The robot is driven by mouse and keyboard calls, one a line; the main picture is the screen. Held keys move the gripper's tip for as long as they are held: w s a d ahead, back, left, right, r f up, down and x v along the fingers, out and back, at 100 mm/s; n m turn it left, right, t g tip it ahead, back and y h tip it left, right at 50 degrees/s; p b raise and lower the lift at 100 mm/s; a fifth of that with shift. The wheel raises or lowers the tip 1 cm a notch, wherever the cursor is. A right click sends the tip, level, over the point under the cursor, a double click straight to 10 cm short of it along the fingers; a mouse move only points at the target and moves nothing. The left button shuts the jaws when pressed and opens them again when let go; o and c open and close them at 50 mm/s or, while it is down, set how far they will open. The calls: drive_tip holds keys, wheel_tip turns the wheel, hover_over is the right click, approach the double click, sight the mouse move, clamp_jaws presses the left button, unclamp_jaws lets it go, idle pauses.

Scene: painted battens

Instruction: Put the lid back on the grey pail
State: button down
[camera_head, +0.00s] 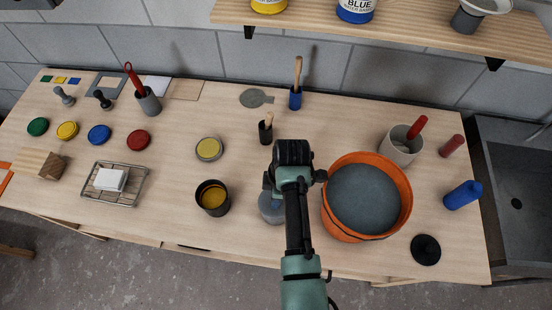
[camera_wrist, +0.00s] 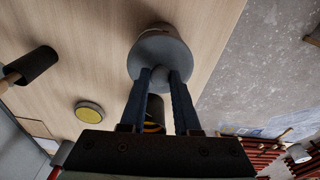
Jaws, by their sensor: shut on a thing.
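My gripper (camera_wrist: 160,76) is shut on the knob of a round grey lid (camera_wrist: 152,48). The lid lies across the fingertips. The grey pail (camera_wrist: 158,29) shows just beyond the lid in the wrist view, its side partly hidden by it. In the head view my arm covers part of the grey pail (camera_head: 270,216), which stands on the bench left of the orange bucket. The lid is over or at the pail's top; I cannot tell whether it rests on the rim or hangs a little above it.
The orange bucket (camera_head: 331,208) of dark liquid stands close to the right of my gripper. An open tin of yellow paint (camera_head: 212,197) stands to the left. A dark cup (camera_head: 265,132) with a handle stands behind. A black lid (camera_head: 426,249) lies at the front right.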

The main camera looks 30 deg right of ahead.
drive_tip(key=shift+c, duration=0.4)
unclamp_jaws()
drive_tip(key=shift+r, duration=0.15)
drive_tip(key=shift+r+p, duration=2.15)
drive_tip(key=shift+r, duration=1.2)
clamp_jaws()
